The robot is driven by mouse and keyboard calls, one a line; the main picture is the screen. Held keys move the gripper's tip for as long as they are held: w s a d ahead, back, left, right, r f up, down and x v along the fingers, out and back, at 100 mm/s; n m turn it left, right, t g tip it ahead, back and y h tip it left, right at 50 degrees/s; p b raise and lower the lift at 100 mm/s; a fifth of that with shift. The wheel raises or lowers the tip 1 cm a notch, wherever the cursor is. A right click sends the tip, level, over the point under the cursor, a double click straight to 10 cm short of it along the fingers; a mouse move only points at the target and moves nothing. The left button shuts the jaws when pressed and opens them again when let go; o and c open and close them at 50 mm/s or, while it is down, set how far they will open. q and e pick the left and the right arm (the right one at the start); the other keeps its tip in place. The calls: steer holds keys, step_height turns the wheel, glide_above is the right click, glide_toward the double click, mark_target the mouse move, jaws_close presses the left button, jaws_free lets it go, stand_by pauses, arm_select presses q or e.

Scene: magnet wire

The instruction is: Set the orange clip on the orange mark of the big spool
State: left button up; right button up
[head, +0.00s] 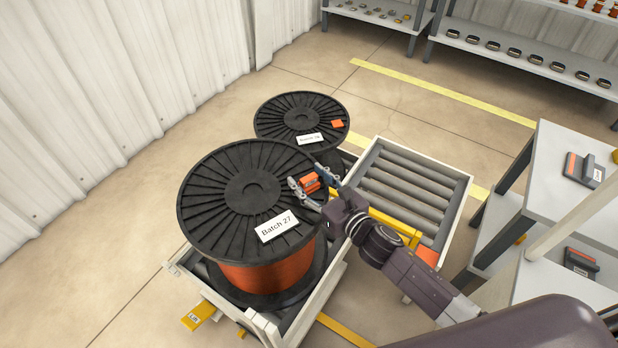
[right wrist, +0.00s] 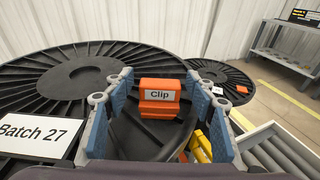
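The orange clip (head: 311,182), labelled "Clip", is at the right rim of the big spool (head: 215,205), a black-flanged spool wound with copper-coloured wire. It also shows in the right wrist view (right wrist: 160,98), upright and centred between my fingers. My right gripper (head: 317,186) is open around the clip. In the right wrist view (right wrist: 160,112) a gap shows on each side between the blue finger pads and the clip. I cannot make out a separate orange mark on the big spool; the clip and fingers cover part of the rim. My left gripper is not in view.
A white "Batch 27" card (head: 277,226) lies on the big spool. A second spool (head: 290,108) with an orange piece (head: 337,124) stands behind. A roller conveyor (head: 405,190) with a yellow bar is to the right. Grey shelving (head: 575,150) stands at far right.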

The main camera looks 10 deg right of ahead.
steer(key=shift+r, duration=0.2)
steer(key=shift+s+d, duration=0.15)
steer(key=shift+s, duration=0.15)
steer(key=v, duration=1.1)
steer(key=shift+s+b, duration=0.15)
steer(key=shift+b, duration=0.3)
steer(key=shift+d, duration=0.1)
